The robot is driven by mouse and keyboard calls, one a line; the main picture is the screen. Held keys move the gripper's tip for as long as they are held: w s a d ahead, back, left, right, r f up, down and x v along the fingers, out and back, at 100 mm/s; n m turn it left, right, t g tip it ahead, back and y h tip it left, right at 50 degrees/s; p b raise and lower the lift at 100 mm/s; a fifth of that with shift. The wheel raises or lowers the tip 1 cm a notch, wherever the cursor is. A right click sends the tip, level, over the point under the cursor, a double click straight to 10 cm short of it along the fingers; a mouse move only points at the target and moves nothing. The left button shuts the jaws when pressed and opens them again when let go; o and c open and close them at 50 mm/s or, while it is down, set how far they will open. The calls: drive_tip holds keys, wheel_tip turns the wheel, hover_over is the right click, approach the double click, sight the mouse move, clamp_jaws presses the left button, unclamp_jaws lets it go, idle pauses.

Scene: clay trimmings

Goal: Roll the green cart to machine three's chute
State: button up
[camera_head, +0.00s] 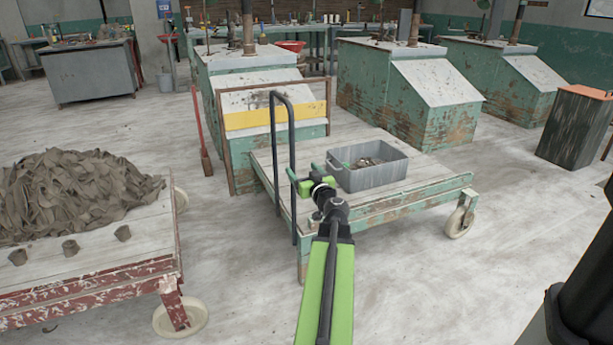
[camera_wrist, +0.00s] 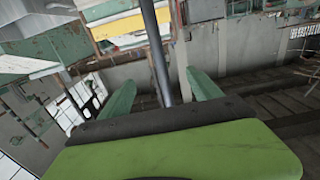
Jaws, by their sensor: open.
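The green cart (camera_head: 420,194) is a low, worn flatbed with a pale plank top and wheels. Its dark hoop handle (camera_head: 292,130) stands upright at the left end. A grey bin (camera_head: 375,178) with scraps in it sits on the bed. My gripper (camera_head: 297,180) is at the handle, its green fingers open. In the wrist view the handle's dark bar (camera_wrist: 158,50) passes between the parted fingers (camera_wrist: 163,90); I cannot tell whether either touches it. Three green machines with sloping pale chutes stand behind; I see no numbers. The far right one (camera_head: 515,85) is farthest from the cart.
A red cart (camera_head: 90,283) piled with clay trimmings stands close on the left. The nearest machine's yellow-banded chute (camera_head: 270,116) is right behind the green cart. A dark cabinet with an orange top (camera_head: 575,130) stands at the right.

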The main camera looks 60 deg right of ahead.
sight(294, 160)
drive_tip(key=x, duration=0.9)
drive_tip(key=shift+w+d, duration=0.2)
clamp_jaws()
